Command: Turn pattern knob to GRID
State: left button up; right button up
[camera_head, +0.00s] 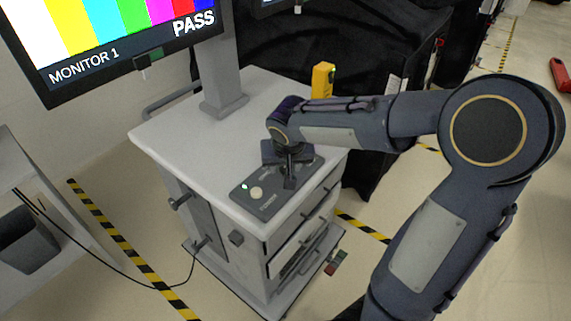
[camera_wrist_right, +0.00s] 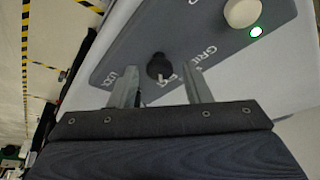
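The dark control panel (camera_head: 246,200) lies on top of the light grey cart. In the right wrist view the panel (camera_wrist_right: 115,62) carries a black knob (camera_wrist_right: 157,65) with a small pale mark. Partly covered white lettering beside it reads "GRI...". My right gripper (camera_wrist_right: 162,90) has its two fingers apart, with the knob between and just beyond the tips; I cannot tell if they touch it. In the head view my right gripper (camera_head: 289,178) points down over the panel and hides the knob. My left gripper is not in view.
A cream button (camera_head: 256,192) and lit green lamp (camera_head: 244,186) sit on the panel. The monitor (camera_head: 120,40) on its post shows colour bars, "MONITOR 1" and "PASS". A yellow object (camera_head: 322,80) stands at the cart's back. Dark covered carts (camera_head: 340,45) stand behind.

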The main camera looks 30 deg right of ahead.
jog(key=c, duration=0.8)
jog(key=shift+d+n, duration=0.1)
jog(key=shift+n, duration=0.4)
jog(key=n+y+p, duration=0.1)
jog(key=n, duration=0.2)
jog(key=shift+d+n+y, duration=0.15)
jog(key=shift+n+y, duration=0.25)
jog(key=n+y, duration=0.1)
jog(key=n, duration=0.1)
jog(key=shift+d+n+p, duration=0.15)
jog(key=shift+n+p, duration=0.15)
jog(key=shift+p, duration=0.05)
jog(key=n+y, duration=0.1)
jog(key=n, duration=0.1)
jog(key=shift+d+f+n+b, duration=0.1)
jog(key=shift+n+b, duration=0.2)
jog(key=shift+n, duration=0.1)
jog(key=n, duration=0.1)
jog(key=n+y+b, duration=0.1)
jog(key=n, duration=0.1)
jog(key=shift+w+d+n+g, duration=0.1)
jog(key=shift+w+n+g, duration=0.05)
jog(key=shift+n+g, duration=0.2)
jog(key=n, duration=0.2)
jog(key=n+g+y+b, duration=0.1)
jog(key=n, duration=0.1)
jog(key=shift+w+g, duration=0.1)
jog(key=shift+g, duration=0.15)
